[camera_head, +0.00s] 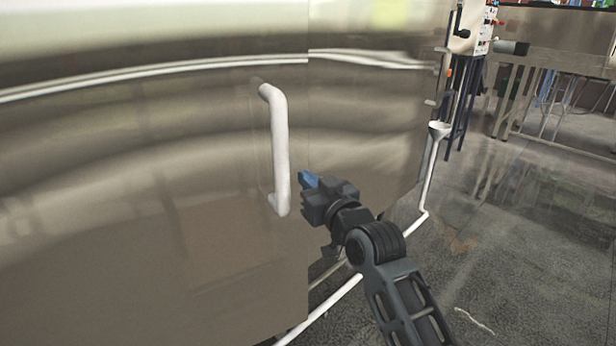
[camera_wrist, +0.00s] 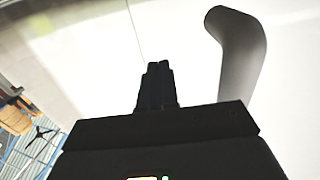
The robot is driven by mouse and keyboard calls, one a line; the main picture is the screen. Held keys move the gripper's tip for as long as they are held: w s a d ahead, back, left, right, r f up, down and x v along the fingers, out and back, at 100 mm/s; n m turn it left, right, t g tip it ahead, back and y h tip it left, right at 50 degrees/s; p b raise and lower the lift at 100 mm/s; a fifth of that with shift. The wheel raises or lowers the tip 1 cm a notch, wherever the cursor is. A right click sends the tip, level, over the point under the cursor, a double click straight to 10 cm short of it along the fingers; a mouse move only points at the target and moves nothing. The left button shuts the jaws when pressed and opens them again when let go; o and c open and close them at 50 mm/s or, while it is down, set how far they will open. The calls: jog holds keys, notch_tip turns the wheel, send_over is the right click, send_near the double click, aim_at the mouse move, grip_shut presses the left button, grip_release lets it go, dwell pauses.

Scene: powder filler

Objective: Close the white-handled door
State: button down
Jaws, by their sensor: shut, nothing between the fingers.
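The door is a large curved shiny metal panel (camera_head: 180,190) filling the left and middle of the head view. Its upright white handle (camera_head: 281,145) is near the seam at the panel's right edge. My gripper (camera_head: 306,178) is shut and empty, just right of the handle's lower part, with its blue fingertips toward the metal. In the wrist view my shut dark fingers (camera_wrist: 157,85) point at the pale surface, and the handle (camera_wrist: 240,50) shows dark to their right. A thin seam line runs above the fingers. I cannot tell whether the fingertips touch the metal.
A white pipe with a funnel top (camera_head: 439,130) stands right of the machine, and a white pipe runs low along its base. A metal table (camera_head: 570,60) stands at the back right. The grey floor (camera_head: 520,220) at right is mostly clear.

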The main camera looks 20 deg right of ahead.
jog(key=shift+w, duration=0.25)
